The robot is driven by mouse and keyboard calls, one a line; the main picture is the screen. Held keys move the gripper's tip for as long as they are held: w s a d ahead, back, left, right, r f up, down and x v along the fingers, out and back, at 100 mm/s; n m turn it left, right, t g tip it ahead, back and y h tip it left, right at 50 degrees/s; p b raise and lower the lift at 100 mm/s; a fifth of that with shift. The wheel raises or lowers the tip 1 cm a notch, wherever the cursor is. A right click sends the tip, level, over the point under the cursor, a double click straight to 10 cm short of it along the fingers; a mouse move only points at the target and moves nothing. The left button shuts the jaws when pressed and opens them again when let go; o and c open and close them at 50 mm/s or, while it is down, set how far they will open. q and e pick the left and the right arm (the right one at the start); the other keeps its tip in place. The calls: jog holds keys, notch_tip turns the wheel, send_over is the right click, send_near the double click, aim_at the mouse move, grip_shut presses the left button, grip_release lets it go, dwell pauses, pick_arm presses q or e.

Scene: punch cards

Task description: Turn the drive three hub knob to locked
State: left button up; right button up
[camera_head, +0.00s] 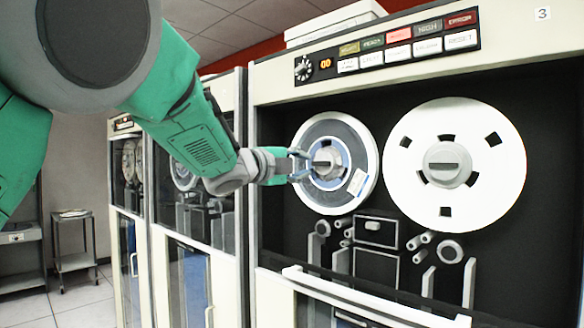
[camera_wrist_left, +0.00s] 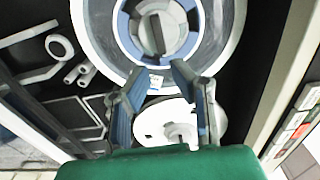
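Drive three is the near cabinet (camera_head: 262,75), marked 3 at top right. Its left reel (camera_head: 364,139) has a blue-and-grey hub with a grey bar knob (camera_head: 325,163), lying about level in the head view. The knob also shows in the left wrist view (camera_wrist_left: 157,35), beyond the fingertips. The right reel (camera_head: 500,185) is white, with a similar level bar knob (camera_head: 443,167). My left gripper (camera_head: 301,165) points at the left hub from its left side. In the left wrist view my left gripper (camera_wrist_left: 162,70) is open, with nothing between its fingertips. My right gripper is not visible.
A control panel (camera_head: 410,45) with a small dial, a display and coloured buttons is above the reels. Rollers and guides (camera_head: 375,232) sit below them. A white rail (camera_head: 375,300) crosses the cabinet's lower front. Other drives (camera_head: 180,190) stand to the left.

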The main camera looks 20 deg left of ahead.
pick_arm(q)
jog(key=v, duration=0.4)
jog(key=shift+f, duration=0.1)
jog(key=s+a+f+n+g+y+b, duration=0.15)
jog(key=f+n, duration=0.35)
jog(key=f, duration=1.3)
jog(key=s+a+f+n+g+y+b, duration=0.1)
jog(key=s+f+n+g+y+b, duration=0.2)
jog(key=f, duration=1.6)
jog(key=s+f+n+g+b, duration=0.15)
jog(key=s+f+n, duration=0.35)
jog(key=f, duration=0.6)
jog(key=s+f+n+g+p, duration=0.1)
jog(key=s+f+n+g, duration=0.15)
jog(key=s+f, duration=0.65)
jog(key=s+f+n+g+b, duration=0.1)
jog(key=s+f+n+g, duration=0.1)
jog(key=s+f, duration=0.3)
jog(key=s+f+n+g+y+b, duration=0.1)
jog(key=s+f, duration=0.5)
jog(key=s, duration=0.7)
jog(key=s+f+n+g+b, duration=0.1)
jog(key=s+f+n+g, duration=0.2)
jog(key=s, duration=0.6)
notch_tip(320, 180, down, 3)
jog(key=shift+r+g+y, duration=0.2)
jog(key=shift+g+y, duration=0.15)
jog(key=shift+g, duration=0.6)
